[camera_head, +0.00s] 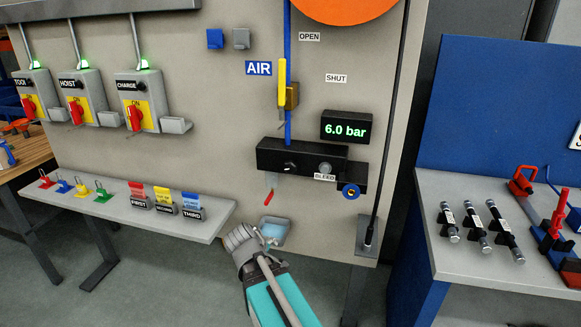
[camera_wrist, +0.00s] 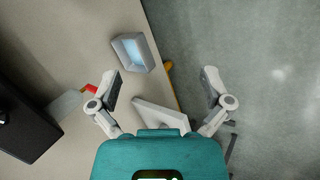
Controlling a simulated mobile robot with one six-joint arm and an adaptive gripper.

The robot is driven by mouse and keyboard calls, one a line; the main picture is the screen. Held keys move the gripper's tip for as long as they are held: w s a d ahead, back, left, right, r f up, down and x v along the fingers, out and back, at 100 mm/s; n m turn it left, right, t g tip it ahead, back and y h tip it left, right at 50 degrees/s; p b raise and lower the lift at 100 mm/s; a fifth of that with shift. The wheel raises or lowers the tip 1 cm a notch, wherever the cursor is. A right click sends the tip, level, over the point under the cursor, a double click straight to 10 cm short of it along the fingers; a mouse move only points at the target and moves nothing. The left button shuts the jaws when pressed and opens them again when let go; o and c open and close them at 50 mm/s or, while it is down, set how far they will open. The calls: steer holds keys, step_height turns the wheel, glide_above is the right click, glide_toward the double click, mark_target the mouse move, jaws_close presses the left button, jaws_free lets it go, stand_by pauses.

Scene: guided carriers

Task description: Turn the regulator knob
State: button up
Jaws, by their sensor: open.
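A black valve block (camera_head: 300,157) is mounted on the beige board below the green "6.0 bar" display (camera_head: 346,130). A small round grey knob (camera_head: 325,167) sits on its front above the "BLEED" label. Another small knob (camera_head: 290,166) is to its left; I cannot tell which one is the regulator knob. My gripper (camera_head: 262,238) is below the block, near a small light-blue tray (camera_head: 274,229), apart from the knobs. In the wrist view my gripper (camera_wrist: 162,75) has its fingers spread, with nothing between the tips; the tray (camera_wrist: 132,52) lies beyond them.
A red lever (camera_head: 269,190) hangs under the block and a blue ring fitting (camera_head: 350,191) is at its right. A yellow valve handle (camera_head: 282,82) is above on the blue pipe. A shelf with padlocks and tags (camera_head: 120,220) is at left. A right-hand bench (camera_head: 455,262) holds tools.

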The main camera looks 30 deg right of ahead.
steer(key=w+d+r+n+t+h, duration=0.4)
steer(key=w+d+r+n+h, duration=0.1)
steer(key=d+r+n, duration=0.35)
steer(key=n+t+h, duration=0.2)
steer(key=n+t, duration=0.3)
steer(key=n, duration=0.5)
glide_toward(290, 168)
steer(key=shift+p+v, duration=0.45)
steer(key=shift+v, duration=0.95)
steer(key=shift+d+r, duration=0.1)
steer(key=shift+d, duration=0.05)
steer(key=shift+x, duration=6.8)
steer(key=shift+w, duration=0.1)
steer(key=shift+c, duration=0.2)
steer(key=c, duration=1.1)
